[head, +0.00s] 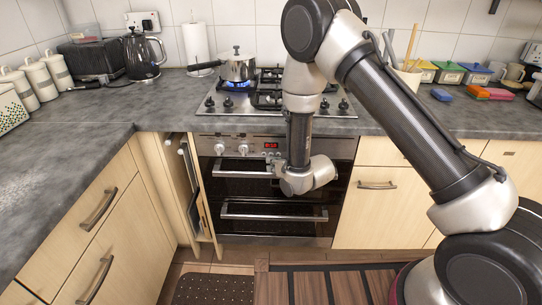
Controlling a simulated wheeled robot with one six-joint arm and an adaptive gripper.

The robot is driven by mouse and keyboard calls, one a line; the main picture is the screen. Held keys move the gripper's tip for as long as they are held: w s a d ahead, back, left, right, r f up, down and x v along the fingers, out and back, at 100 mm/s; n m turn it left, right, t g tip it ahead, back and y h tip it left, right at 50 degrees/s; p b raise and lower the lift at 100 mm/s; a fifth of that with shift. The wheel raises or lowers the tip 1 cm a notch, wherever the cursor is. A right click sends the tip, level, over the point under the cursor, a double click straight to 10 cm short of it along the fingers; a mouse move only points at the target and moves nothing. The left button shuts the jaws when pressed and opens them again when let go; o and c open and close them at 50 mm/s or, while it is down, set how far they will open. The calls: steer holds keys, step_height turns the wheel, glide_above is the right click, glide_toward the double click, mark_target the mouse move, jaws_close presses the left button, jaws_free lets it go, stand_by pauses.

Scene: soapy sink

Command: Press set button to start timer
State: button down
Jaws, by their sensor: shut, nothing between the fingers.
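The oven (228,190) is built in below the hob, with two horizontal door handles. Its control panel has knobs at the left and a small timer display (271,146) with lit red digits. The buttons by the display are too small to tell apart, and I cannot make out the set button. My arm reaches down in front of the panel's right part. My gripper (275,164) is small and mostly hidden by my wrist, close to the panel just below the display. It is shut and holds nothing. I cannot tell whether it touches a button.
A steel pot (237,68) stands over a lit blue burner on the gas hob (222,102). A narrow pull-out cupboard (187,185) stands open left of the oven. A kettle (142,55) and toaster are at the back left. Sponges (475,92) lie on the right counter.

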steer(key=shift+w, duration=0.1)
steer(key=shift+w, duration=0.3)
steer(key=shift+w, duration=0.35)
stand_by(0.5)
steer(key=shift+s, duration=0.8)
steer(key=shift+s, duration=2.5)
steer(key=shift+a, duration=0.1)
